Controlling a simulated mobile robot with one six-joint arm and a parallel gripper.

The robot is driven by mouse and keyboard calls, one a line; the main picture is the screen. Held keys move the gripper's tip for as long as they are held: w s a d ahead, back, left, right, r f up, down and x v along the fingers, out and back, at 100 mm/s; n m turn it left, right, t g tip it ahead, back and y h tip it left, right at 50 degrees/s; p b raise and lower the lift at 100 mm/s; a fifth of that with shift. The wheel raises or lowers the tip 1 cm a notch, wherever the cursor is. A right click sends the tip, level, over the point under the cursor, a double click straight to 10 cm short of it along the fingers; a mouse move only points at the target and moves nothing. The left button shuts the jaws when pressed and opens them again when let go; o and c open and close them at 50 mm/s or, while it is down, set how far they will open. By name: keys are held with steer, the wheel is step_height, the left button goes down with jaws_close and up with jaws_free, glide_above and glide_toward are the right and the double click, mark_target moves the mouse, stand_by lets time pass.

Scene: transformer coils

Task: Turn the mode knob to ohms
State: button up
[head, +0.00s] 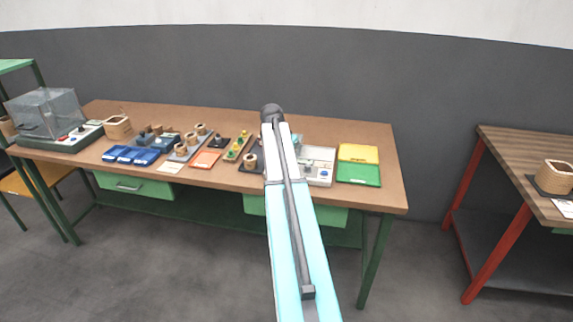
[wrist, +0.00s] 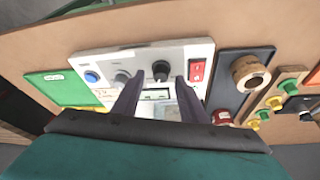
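A white instrument (wrist: 195,51) lies on the bench, with a black knob (wrist: 160,70), a grey knob (wrist: 121,76), a blue button (wrist: 92,77) and a red rocker switch (wrist: 196,70) on its face. Labels are too small to read, so I cannot tell which knob is the mode knob. My gripper (wrist: 156,83) is open and empty over the instrument. In the picture the black knob shows between its two dark fingers, and the left finger is close to the grey knob; I see no clear contact. In the head view the instrument (head: 319,165) is partly behind my arm, which hides the gripper.
A green tray (head: 358,174) and a yellow tray (head: 358,153) lie right of the instrument. A dark plate with a wooden coil (wrist: 247,70) is beside it. Coils, terminal boards and blue boxes (head: 130,155) fill the bench's left. The bench's right end (head: 393,170) is clear.

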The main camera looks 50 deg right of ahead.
steer(key=b+v, duration=0.1)
steer(key=v, duration=1)
steer(key=shift+r, duration=0.3)
steer(key=shift+s+a, duration=0.1)
